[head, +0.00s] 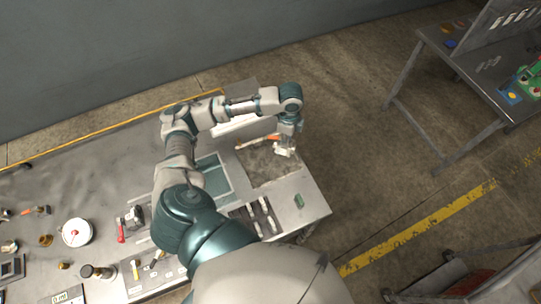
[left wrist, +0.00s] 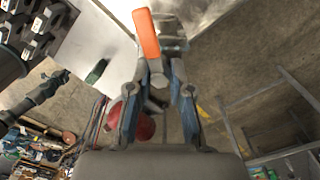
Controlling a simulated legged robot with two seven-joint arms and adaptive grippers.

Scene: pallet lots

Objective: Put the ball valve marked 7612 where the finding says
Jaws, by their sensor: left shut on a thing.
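My left gripper (head: 286,150) is shut on a metal valve with an orange lever, over the right end of the workbench. In the left wrist view the gripper (left wrist: 160,90) has the orange-levered valve (left wrist: 148,34) at its fingertips, with the metal body beside the lever. My right gripper is not in view.
The grey workbench (head: 313,203) holds a teal-edged tray (head: 214,178), a slotted dark rack (head: 240,215), a small green item (head: 299,201), a white round gauge (head: 76,232) and several loose fittings. Another table (head: 440,45) stands at the upper right. Open floor lies between.

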